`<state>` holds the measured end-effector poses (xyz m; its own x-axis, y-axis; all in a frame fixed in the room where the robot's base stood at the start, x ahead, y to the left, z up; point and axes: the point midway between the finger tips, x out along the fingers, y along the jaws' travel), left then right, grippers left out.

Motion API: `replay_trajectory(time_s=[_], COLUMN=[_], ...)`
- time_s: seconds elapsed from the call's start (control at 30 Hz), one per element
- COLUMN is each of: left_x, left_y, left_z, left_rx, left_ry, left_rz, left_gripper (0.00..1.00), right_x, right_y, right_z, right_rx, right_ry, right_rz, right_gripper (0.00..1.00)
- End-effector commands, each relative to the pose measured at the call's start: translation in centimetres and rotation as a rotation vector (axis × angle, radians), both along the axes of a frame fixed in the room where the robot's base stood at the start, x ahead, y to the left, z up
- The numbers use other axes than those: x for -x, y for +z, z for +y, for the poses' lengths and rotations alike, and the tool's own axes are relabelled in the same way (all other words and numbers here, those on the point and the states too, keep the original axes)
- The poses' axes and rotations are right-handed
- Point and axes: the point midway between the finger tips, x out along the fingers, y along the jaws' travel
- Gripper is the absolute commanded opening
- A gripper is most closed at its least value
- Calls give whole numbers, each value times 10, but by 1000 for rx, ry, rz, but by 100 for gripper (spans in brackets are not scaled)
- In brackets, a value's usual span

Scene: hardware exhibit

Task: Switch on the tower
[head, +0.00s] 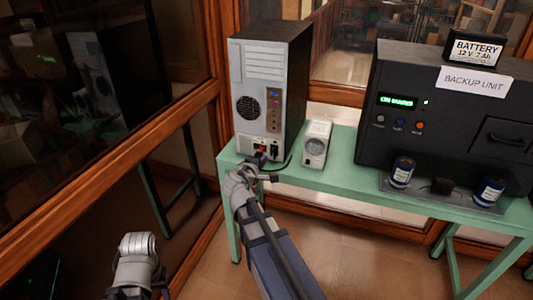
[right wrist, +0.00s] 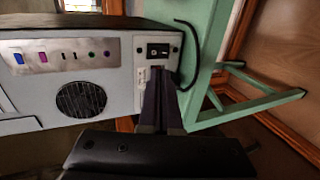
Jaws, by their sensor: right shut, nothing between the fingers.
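The tower (head: 263,85), a grey and black computer case, stands upright on the green table, its panel with ports and a round fan grille facing me. My right gripper (head: 265,170) is shut and empty, just in front of the panel's lower edge. My left forearm shows at lower left, but no left fingers show.
Further right is a black backup unit (head: 440,105) with a battery on top and canisters in front. Wood-framed glass is at left.

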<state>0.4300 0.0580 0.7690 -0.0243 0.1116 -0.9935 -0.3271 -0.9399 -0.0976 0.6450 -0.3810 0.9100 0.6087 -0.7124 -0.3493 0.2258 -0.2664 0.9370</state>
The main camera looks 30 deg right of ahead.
Motion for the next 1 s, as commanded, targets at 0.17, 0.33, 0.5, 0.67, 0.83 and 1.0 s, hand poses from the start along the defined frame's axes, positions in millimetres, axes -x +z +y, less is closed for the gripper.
replay_trajectory(time_s=[0.17,0.33,0.5,0.67,0.83,1.0], left_x=[0,0,0,0,0,0], left_y=[12,15,15,14,7,-2], left_z=[0,0,0,0,0,0], left_rx=[0,0,0,0,0,0], left_ry=[1,1,1,1,1,0], left_rz=[0,0,0,0,0,0], left_gripper=[50,50,50,50,50,50], right_x=[18,25,26,26,27,29], right_y=[12,15,15,14,7,-2], right_z=[21,30,31,31,31,33], right_rx=[-1,0,-1,-1,-1,-1], right_ry=[2,2,1,0,0,0], right_rz=[0,-1,-1,0,-1,-1], right_gripper=[0,0,0,0,0,0])
